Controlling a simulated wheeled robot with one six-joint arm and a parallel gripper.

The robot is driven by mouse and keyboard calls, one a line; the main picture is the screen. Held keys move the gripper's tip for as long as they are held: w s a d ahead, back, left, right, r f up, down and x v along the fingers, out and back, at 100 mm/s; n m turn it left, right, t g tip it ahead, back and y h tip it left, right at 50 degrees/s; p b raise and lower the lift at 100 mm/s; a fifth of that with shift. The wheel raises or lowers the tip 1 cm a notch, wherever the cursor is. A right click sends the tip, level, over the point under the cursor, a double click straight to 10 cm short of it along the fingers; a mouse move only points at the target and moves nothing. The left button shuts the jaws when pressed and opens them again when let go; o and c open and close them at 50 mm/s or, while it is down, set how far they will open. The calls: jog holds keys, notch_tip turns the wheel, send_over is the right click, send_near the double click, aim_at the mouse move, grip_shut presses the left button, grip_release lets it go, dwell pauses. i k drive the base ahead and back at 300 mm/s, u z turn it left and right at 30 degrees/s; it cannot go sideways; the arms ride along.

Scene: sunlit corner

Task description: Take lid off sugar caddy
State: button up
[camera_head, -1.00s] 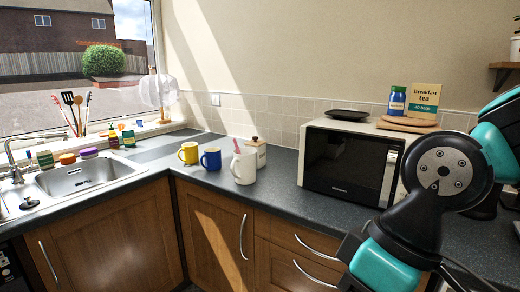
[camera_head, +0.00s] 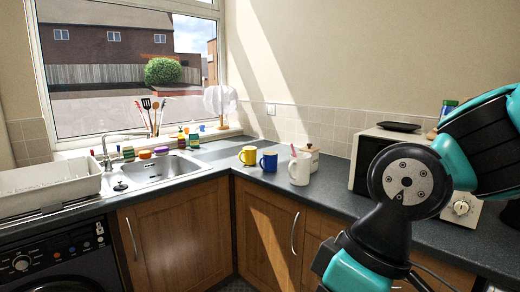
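The sugar caddy (camera_head: 311,157) is a cream pot with its lid (camera_head: 309,147) on top, a lid with a small brown knob. It stands on the dark worktop in the corner, behind a white mug (camera_head: 299,171) that hides part of it. A pinkish handle sticks up from the white mug. A blue mug (camera_head: 268,161) and a yellow mug (camera_head: 248,156) stand to the left. My arm fills the right side of the view, but my gripper is outside the frame.
A microwave (camera_head: 367,160) stands right of the caddy, partly behind my arm. A sink (camera_head: 160,170) and white dish rack (camera_head: 48,187) are at left. Small bottles and sponges line the sink's back edge. The worktop (camera_head: 340,204) before the microwave is clear.

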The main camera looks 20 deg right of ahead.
aim_at(309, 148)
jog(key=u, duration=0.65)
jog(key=i, duration=1.85)
jog(key=z, duration=0.75)
jog(key=i, duration=0.85)
jog(key=z, duration=0.7)
jog(key=i, duration=0.45)
